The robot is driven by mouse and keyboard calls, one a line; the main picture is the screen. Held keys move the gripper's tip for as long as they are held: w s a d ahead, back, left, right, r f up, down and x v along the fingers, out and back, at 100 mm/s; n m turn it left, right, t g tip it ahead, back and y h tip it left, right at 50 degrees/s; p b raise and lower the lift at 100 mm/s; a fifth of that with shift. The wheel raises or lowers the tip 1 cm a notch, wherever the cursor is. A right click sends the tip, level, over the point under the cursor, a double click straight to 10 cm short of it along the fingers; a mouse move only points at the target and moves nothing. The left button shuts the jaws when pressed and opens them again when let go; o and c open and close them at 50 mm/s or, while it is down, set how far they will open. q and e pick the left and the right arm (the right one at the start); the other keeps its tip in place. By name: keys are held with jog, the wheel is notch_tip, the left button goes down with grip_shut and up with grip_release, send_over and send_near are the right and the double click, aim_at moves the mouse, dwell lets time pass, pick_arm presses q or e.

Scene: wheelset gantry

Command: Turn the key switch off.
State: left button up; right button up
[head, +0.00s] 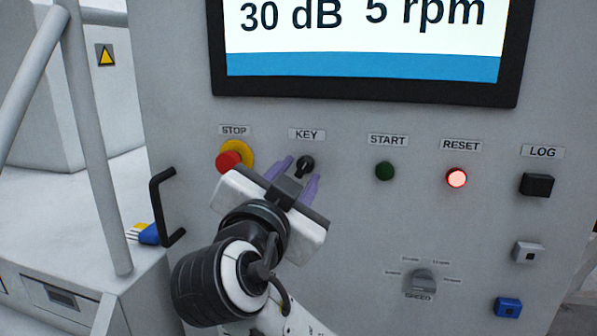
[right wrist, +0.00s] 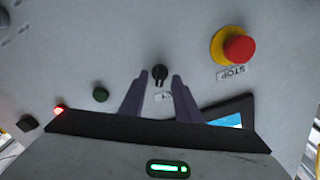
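The key switch (head: 305,164) is a small black knob under the KEY label on the grey panel. In the right wrist view the key switch (right wrist: 159,74) lies just beyond and between the fingertips, with a dark handle pointing toward the gripper. My right gripper (head: 299,172) is open, its two purple fingers spread to either side of the knob in the head view. In the right wrist view the gripper (right wrist: 161,76) has a clear gap between its fingers and holds nothing. I cannot tell whether the fingers touch the knob. My left gripper is not in view.
The red STOP button (head: 229,161) with yellow collar is close left of the gripper. The green START button (head: 385,171), lit red RESET button (head: 456,177), black LOG button (head: 536,185) and SPEED dial (head: 421,281) are to the right. A black handle (head: 160,207) sticks out at left.

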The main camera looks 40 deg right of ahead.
jog(key=shift+w+d, duration=0.3)
jog(key=shift+d, duration=0.15)
jog(key=shift+c, duration=0.2)
grip_shut()
